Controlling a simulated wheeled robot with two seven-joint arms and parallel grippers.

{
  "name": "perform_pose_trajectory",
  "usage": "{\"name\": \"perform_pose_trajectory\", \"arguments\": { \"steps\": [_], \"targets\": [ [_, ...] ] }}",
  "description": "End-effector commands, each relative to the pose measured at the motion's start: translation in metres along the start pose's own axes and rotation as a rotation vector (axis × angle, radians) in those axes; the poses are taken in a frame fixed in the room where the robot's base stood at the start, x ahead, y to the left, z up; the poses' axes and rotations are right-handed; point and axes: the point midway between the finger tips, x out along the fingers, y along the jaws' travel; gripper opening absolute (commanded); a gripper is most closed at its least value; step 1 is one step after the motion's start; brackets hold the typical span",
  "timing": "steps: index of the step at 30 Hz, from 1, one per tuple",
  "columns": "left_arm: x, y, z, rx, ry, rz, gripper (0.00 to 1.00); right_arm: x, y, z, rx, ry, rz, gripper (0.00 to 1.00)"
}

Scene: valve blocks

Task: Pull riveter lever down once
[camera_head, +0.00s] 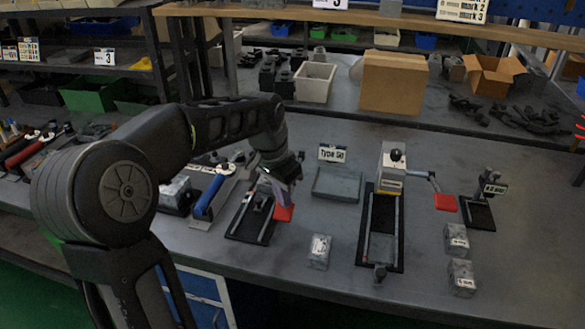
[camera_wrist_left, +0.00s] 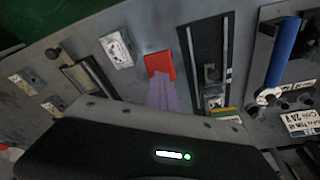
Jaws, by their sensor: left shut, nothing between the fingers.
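My left gripper (camera_head: 280,198) hangs over the left riveter, a device on a dark base (camera_head: 251,216); the arm hides much of it. The gripper is shut and empty, and its pale purple fingers (camera_wrist_left: 166,94) show in the wrist view. A red plate (camera_head: 284,213) lies just below the fingertips, and it shows at their tips in the wrist view (camera_wrist_left: 159,64). I cannot tell whether they touch. My right gripper is out of view.
A blue-handled tool (camera_head: 210,194) stands left of the gripper. A small metal block (camera_head: 318,250) lies to its right, near a grey tray (camera_head: 337,184). More blocks (camera_head: 460,275) sit at the right. A cardboard box (camera_head: 393,82) and a white bin (camera_head: 315,82) stand behind.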

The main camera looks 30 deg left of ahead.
Motion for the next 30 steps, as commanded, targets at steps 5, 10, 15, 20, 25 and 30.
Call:
{"name": "perform_pose_trajectory", "arguments": {
  "steps": [5, 10, 15, 20, 25, 30],
  "targets": [
    [0.016, 0.0, 0.004, 0.0, -0.001, 0.0, 0.0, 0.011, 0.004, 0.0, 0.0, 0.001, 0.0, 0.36],
    [0.028, 0.0, 0.007, 0.0, -0.004, 0.001, 0.0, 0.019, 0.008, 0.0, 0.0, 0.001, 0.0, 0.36],
    [0.035, 0.0, 0.009, -0.001, -0.006, 0.002, 0.0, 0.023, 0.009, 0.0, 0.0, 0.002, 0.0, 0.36],
    [0.028, 0.0, 0.007, -0.001, -0.005, 0.002, 0.0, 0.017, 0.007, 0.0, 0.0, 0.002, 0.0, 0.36],
    [0.009, 0.0, 0.002, 0.0, -0.001, 0.0, 0.0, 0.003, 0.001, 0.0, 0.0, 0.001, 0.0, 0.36],
    [-0.009, 0.0, -0.002, 0.0, 0.001, -0.001, 0.0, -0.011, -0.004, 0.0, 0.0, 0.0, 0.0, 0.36]
  ]
}}
